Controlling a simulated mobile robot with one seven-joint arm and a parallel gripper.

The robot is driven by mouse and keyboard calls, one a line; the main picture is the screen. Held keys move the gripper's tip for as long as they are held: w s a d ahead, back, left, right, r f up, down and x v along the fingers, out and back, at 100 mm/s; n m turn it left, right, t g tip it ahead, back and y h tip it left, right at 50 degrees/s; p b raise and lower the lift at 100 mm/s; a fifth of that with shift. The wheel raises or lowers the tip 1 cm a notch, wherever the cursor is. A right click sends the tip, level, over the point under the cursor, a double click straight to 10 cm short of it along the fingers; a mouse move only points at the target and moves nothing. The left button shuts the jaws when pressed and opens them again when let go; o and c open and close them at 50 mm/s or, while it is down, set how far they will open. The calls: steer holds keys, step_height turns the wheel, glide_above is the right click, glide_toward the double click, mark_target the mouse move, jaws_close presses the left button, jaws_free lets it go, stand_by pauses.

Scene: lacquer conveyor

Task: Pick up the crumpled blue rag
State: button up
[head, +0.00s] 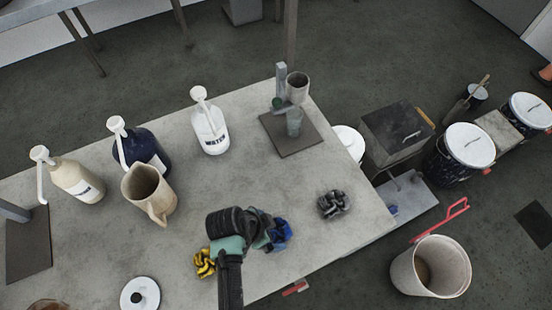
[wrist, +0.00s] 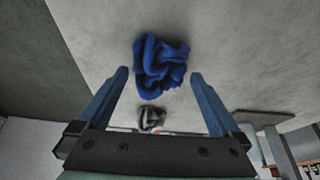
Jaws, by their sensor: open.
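The crumpled blue rag (head: 279,235) lies on the grey table (head: 240,165), partly hidden behind my gripper in the head view. In the wrist view the blue rag (wrist: 160,66) shows whole, ahead of my gripper and roughly centred between its fingers. My gripper (wrist: 160,88) is open and empty, with one blue finger to each side of the rag's line. In the head view my gripper (head: 262,238) is close to the rag; I cannot tell whether it touches.
A yellow and black rag (head: 204,263) lies left of my gripper. A grey and black rag (head: 333,204) lies to the right, near the table's edge. A beige jug (head: 149,190), several pump bottles and a white lid (head: 140,294) stand or lie to the left. A white bucket (head: 430,268) stands off the table.

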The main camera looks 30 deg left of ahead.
steer(key=shift+x, duration=0.8)
steer(key=c, duration=1.1)
